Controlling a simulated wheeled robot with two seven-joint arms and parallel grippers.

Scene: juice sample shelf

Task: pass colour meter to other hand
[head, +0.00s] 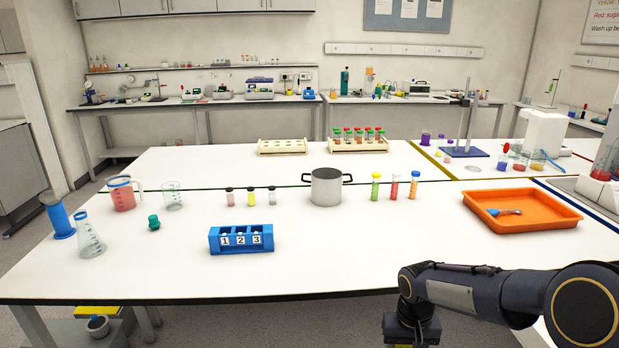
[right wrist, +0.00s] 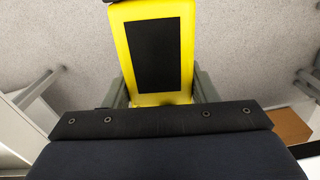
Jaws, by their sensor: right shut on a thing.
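The colour meter (right wrist: 153,47) is a yellow block with a black panel, seen in the right wrist view. My right gripper (right wrist: 161,92) is shut on it, with a grey finger on each side of its lower end. In the head view my right arm comes in from the right, and the wrist (head: 410,318) is low in front of the bench's front edge. The fingers and most of the meter are below the head view's lower edge. My left gripper is not in view.
The white bench (head: 330,255) is clear along its front. A blue numbered rack (head: 241,239), a steel pot (head: 326,187) and an orange tray (head: 535,226) stand on it. Glassware, including a flask (head: 88,240), stands at left. The right wrist view shows floor beyond the meter.

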